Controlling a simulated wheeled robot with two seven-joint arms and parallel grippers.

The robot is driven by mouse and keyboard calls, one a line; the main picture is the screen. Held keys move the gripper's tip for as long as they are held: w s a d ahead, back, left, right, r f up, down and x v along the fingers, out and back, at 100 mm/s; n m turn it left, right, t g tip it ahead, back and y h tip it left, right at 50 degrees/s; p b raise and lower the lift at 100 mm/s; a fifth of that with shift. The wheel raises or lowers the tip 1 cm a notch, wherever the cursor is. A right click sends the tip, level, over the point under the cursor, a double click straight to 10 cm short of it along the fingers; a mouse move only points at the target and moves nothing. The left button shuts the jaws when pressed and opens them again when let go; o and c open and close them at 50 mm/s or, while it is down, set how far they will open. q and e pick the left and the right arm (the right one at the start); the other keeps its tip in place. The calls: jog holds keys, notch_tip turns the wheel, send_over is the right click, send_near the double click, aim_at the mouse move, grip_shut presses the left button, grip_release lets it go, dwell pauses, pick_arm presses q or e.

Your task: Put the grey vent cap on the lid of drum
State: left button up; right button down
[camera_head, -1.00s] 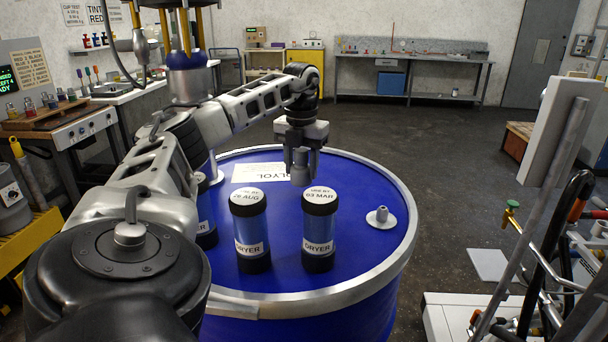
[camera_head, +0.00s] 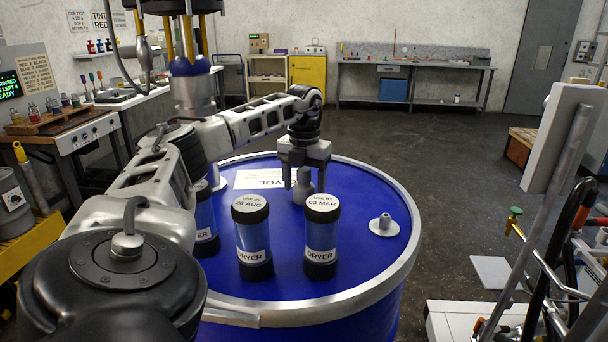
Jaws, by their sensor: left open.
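The grey vent cap (camera_head: 303,187) is a small grey piece with a narrower top. It shows on the blue drum lid (camera_head: 350,205), just behind the dryer canister marked 03 MAR (camera_head: 320,238). That canister hides its base, so I cannot tell exactly what is under it. My left gripper (camera_head: 304,180) points down over the cap, open, with one finger on each side and gaps beside the cap. My right gripper is not in view.
Another dryer canister, marked 26 AUG (camera_head: 253,240), stands left of the first; one more (camera_head: 205,225) is partly behind my left arm. A pale flanged fitting (camera_head: 384,224) sits on the lid at right. A white label (camera_head: 262,179) lies behind. The lid's right side is mostly clear.

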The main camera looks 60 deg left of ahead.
pick_arm(q)
notch_tip(320, 180, up, 12)
jog(key=shift+r, duration=0.1)
dwell(0.9)
